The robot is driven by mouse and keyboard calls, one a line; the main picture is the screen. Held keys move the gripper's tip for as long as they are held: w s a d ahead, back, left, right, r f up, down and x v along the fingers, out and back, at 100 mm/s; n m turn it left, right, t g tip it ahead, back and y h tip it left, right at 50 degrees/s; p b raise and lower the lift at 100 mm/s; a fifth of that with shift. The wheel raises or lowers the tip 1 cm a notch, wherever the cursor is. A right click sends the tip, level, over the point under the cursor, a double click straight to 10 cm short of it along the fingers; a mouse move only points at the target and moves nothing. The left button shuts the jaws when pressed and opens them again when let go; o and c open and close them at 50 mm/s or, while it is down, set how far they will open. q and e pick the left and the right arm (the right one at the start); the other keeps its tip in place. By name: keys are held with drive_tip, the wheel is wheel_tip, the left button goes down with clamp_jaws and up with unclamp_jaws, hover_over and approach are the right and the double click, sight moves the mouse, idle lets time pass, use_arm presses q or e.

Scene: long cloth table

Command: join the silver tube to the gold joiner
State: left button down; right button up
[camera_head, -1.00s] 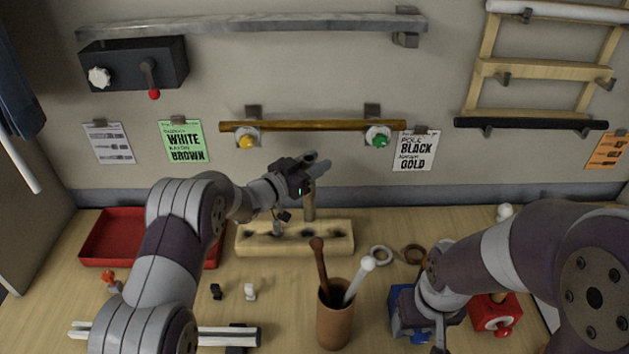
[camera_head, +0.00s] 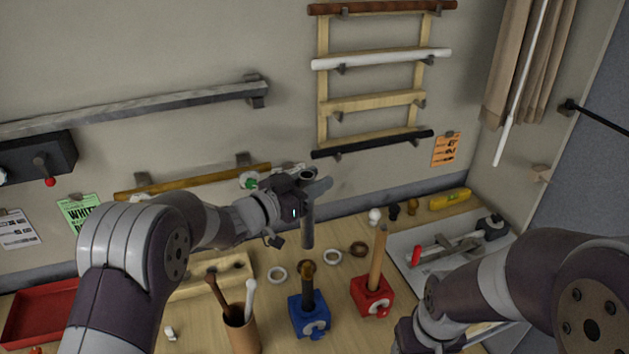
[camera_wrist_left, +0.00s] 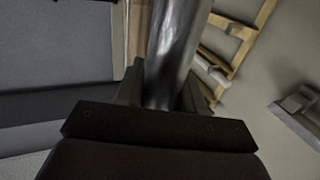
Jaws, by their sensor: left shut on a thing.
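My left gripper (camera_head: 309,184) is shut on the silver tube (camera_head: 307,228), which hangs upright below the fingers. In the left wrist view the tube (camera_wrist_left: 172,45) shows as a shiny metal cylinder between the fingers. The gold joiner (camera_head: 306,267) sits on top of a dark upright tube (camera_head: 308,290) held in a blue clamp block (camera_head: 309,315). The silver tube's lower end is above the joiner, with a small gap showing in the head view. My right gripper (camera_head: 420,338) is low at the bottom right, partly cut off; its fingers cannot be made out.
A red clamp block (camera_head: 372,295) with an upright wooden rod stands right of the blue one. Pale and brown rings lie behind. A brown cup (camera_head: 241,330) with two sticks stands left. A grey tool tray (camera_head: 400,246) is at right. A wooden holed block (camera_head: 212,274) lies behind the cup.

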sight(302, 225)
use_arm(q)
drive_tip(key=shift+w+a+f, duration=0.15)
drive_tip(key=shift+w+a, duration=0.1)
drive_tip(key=shift+a, duration=0.05)
wheel_tip(302, 225, down, 6)
drive_tip(key=b, duration=0.4)
drive_tip(key=shift+d+b, duration=0.1)
drive_tip(key=shift+b, duration=0.25)
drive_tip(key=shift+s, duration=0.1)
drive_tip(key=shift+r, duration=0.2)
drive_tip(key=shift+f+b, duration=2)
drive_tip(key=shift+f, duration=0.35)
idle(0.5)
drive_tip(key=c, duration=0.6)
unclamp_jaws()
